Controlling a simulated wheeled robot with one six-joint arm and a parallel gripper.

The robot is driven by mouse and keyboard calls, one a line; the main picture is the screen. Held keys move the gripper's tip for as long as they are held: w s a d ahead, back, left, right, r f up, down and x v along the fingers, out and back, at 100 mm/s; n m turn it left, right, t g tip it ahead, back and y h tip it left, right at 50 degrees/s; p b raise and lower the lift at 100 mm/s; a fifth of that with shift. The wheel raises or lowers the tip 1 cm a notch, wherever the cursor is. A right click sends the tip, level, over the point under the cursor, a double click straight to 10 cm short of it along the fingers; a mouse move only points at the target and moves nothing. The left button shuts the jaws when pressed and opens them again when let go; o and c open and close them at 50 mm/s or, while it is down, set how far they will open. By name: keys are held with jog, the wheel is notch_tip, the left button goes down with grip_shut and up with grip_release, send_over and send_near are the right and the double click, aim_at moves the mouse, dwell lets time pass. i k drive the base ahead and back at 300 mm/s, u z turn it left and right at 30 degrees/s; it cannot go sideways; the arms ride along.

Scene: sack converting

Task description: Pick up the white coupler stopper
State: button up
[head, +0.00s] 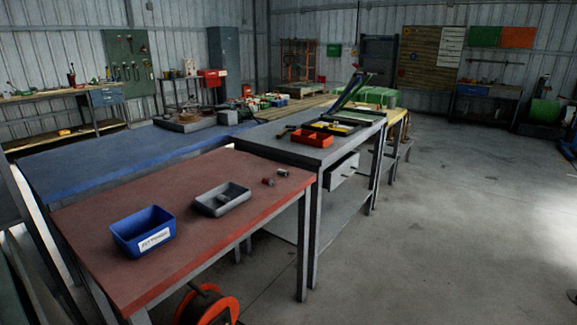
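Two small short pieces lie near the far right edge of the red-topped table (105,205) in the head view. The farther piece (282,172) looks pale grey to whitish, and the nearer piece (269,181) looks darker grey with some red. They are too small to tell which, if either, is the white coupler stopper. My gripper is not in view.
A blue bin (128,236) with a white label and a grey divided tray (207,209) stand on the red table. A grey workbench (290,146) with a red tray (312,137) stands behind. An orange reel (226,305) sits below. Open floor (450,230) lies right.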

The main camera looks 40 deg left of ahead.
aim_at(285, 173)
jog(key=u, duration=0.25)
jog(key=i, duration=1.7)
jog(key=u, duration=0.9)
jog(key=i, duration=1.2)
jog(key=u, duration=1.9)
jog(key=i, duration=0.9)
jog(key=u, duration=0.8)
